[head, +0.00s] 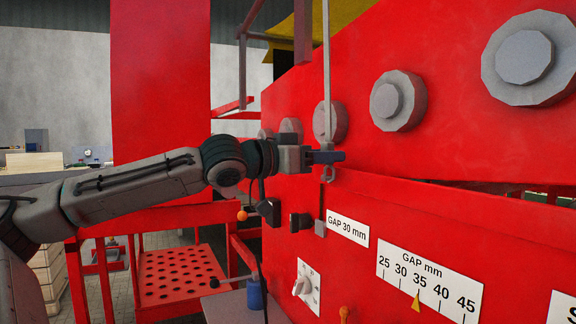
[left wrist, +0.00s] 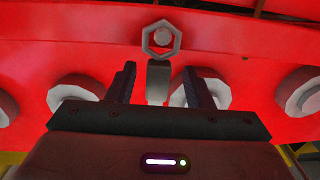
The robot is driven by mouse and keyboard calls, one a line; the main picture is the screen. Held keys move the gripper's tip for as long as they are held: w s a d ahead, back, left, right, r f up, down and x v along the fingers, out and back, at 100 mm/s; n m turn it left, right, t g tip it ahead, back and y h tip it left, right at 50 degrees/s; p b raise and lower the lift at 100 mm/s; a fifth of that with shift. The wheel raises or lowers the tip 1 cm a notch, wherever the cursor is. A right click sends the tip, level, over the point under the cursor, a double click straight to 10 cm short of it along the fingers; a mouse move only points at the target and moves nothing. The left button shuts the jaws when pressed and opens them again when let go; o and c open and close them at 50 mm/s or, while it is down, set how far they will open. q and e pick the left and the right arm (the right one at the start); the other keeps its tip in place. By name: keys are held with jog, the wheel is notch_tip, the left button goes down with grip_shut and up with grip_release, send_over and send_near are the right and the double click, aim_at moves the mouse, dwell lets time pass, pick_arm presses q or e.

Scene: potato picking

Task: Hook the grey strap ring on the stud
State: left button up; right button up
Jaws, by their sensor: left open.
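My left gripper (head: 326,157) is in front of the red machine panel, its fingers pointing at the panel. In the left wrist view its two fingers (left wrist: 160,85) stand apart, open. The grey strap (head: 326,75) hangs from above down to the gripper, and its end shows between the fingers in the left wrist view (left wrist: 158,82), with gaps on both sides. The grey strap ring (head: 328,174) is just beyond the fingertips, below the gripper. A round grey stud (left wrist: 162,37) shows inside the ring's opening; the ring appears around it. My right gripper is out of view.
Several grey rollers (head: 398,100) line the red panel (head: 440,190). Below are a GAP 30 mm label (head: 348,229), a gap scale (head: 430,281) and a knob (head: 302,286). A perforated red step (head: 180,275) stands lower left.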

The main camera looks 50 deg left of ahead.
pick_arm(q)
jog(key=b+v, duration=0.7)
jog(key=v, duration=0.2)
jog(key=shift+s, duration=0.25)
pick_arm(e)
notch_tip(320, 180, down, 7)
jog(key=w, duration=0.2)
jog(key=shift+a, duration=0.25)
pick_arm(q)
jog(key=shift+f, duration=0.1)
